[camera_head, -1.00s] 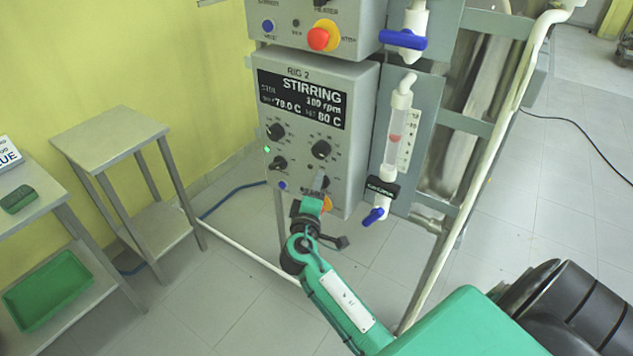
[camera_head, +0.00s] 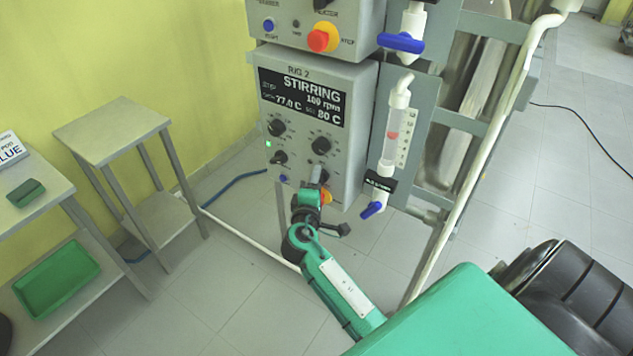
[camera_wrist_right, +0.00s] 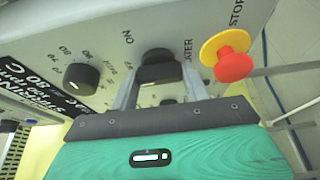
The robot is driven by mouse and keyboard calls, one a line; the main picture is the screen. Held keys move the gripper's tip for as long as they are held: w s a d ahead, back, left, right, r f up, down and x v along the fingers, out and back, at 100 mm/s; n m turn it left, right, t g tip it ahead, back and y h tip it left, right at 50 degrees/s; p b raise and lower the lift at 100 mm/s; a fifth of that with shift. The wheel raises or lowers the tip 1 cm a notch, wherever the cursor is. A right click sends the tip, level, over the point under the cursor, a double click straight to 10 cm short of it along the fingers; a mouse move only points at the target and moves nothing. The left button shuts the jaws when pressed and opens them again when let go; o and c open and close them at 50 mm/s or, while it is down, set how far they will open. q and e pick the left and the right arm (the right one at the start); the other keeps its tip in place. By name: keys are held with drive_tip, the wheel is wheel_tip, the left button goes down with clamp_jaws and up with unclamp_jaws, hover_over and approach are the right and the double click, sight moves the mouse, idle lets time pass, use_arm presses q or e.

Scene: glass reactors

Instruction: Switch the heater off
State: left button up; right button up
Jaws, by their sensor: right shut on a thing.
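The grey Rig 2 control box (camera_head: 358,80) hangs on the frame. Its display (camera_head: 300,97) reads STIRRING, 100 rpm, about 77 C and set 80 C. My right gripper (camera_head: 316,178) is at the lower right of its panel, hiding most of the knob there. In the right wrist view, my right gripper's (camera_wrist_right: 160,85) two fingers are shut on the black heater knob (camera_wrist_right: 158,68), beside a partly covered label ending in "ATER". "ON" is printed near the knob. My left gripper is out of view.
A red stop button with a yellow collar (camera_wrist_right: 233,66) sits close beside the gripper. Other knobs (camera_head: 320,145) are above it. A glass tube with a blue valve (camera_head: 373,209) hangs to the right. A small table (camera_head: 112,130) stands at the left.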

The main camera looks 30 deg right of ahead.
drive_tip(key=o, duration=1)
drive_tip(key=shift+a, duration=0.1)
drive_tip(key=shift+c, duration=0.2)
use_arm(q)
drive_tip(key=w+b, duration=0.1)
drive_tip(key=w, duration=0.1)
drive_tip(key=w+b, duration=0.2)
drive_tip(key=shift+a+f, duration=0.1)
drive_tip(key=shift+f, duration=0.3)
use_arm(e)
drive_tip(key=v, duration=1.3)
drive_tip(key=shift+s+a, duration=0.25)
drive_tip(key=shift+r, duration=0.1)
